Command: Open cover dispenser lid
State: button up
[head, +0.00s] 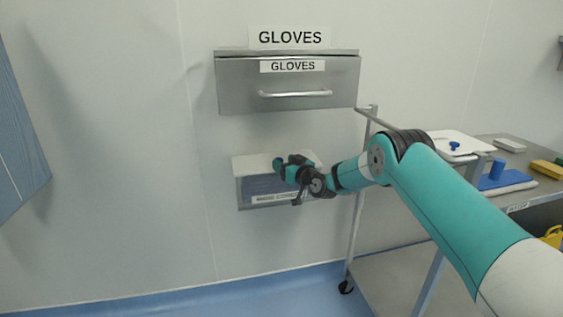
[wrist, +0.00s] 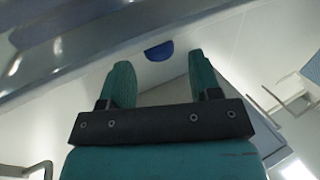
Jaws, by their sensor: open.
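A wall-mounted dispenser box with a white lid (head: 250,163) and a bluish front (head: 256,187) hangs low on the wall in the head view. Its lid looks closed. My gripper (head: 287,172) is in front of this box and hides part of its lid and front. In the wrist view my gripper (wrist: 160,68) has its two teal fingers spread apart with nothing between them. A dark blue rounded tab (wrist: 159,51) shows just beyond the gap between the fingertips. I cannot tell whether a finger touches the box.
A steel glove dispenser (head: 235,87) with a bar handle (head: 295,94) hangs above the box. A metal cart or table (head: 525,158) with trays and blue items stands at the right, its leg close to my arm.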

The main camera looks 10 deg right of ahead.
jog(key=shift+x, duration=1.15)
